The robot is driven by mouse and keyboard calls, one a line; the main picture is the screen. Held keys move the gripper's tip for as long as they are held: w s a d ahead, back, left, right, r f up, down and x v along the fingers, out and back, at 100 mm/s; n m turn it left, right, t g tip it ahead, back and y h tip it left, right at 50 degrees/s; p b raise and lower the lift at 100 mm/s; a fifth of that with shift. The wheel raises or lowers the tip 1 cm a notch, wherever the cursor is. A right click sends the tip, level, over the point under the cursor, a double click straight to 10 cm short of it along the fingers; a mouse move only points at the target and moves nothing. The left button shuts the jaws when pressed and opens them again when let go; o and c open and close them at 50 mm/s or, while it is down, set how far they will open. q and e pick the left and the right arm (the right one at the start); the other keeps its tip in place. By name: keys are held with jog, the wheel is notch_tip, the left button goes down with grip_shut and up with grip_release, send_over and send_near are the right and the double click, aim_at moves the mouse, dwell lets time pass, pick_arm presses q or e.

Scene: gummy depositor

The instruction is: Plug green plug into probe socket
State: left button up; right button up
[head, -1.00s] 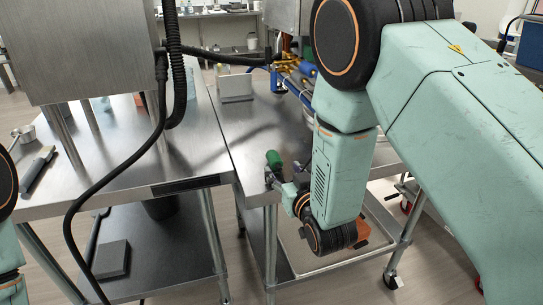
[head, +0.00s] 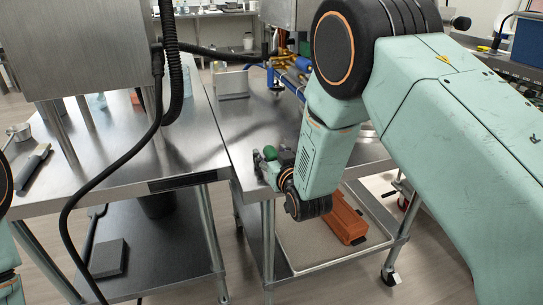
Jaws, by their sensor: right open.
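The green plug (head: 271,152) stands on the right-hand steel table, near its front left corner. It is small and partly hidden by my right gripper. My right gripper (head: 264,158) is open at the plug, with a dark finger on its left side and the rest of the hand on its right. I cannot tell whether the fingers touch the plug. I cannot make out the probe socket; my right arm covers part of the machine with blue and brass parts (head: 291,72) at the back. My left gripper is out of view.
A black hose (head: 105,172) hangs in front of the left table (head: 110,165). An orange block (head: 347,220) lies on the lower shelf. The right table's middle is clear.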

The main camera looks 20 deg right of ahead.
aim_at(271, 150)
jog(key=shift+w+d+f, duration=0.1)
jog(key=shift+w+f, duration=0.1)
jog(key=shift+w, duration=0.05)
jog(key=shift+c, duration=0.3)
jog(key=shift+s+r, duration=0.25)
jog(key=c, duration=0.4)
jog(key=shift+w+f, duration=0.15)
jog(key=c, duration=0.5)
grip_shut()
notch_tip(271, 150, up, 9)
jog(key=shift+f+p, duration=0.1)
jog(key=shift+p, duration=0.85)
jog(key=shift+r, duration=0.6)
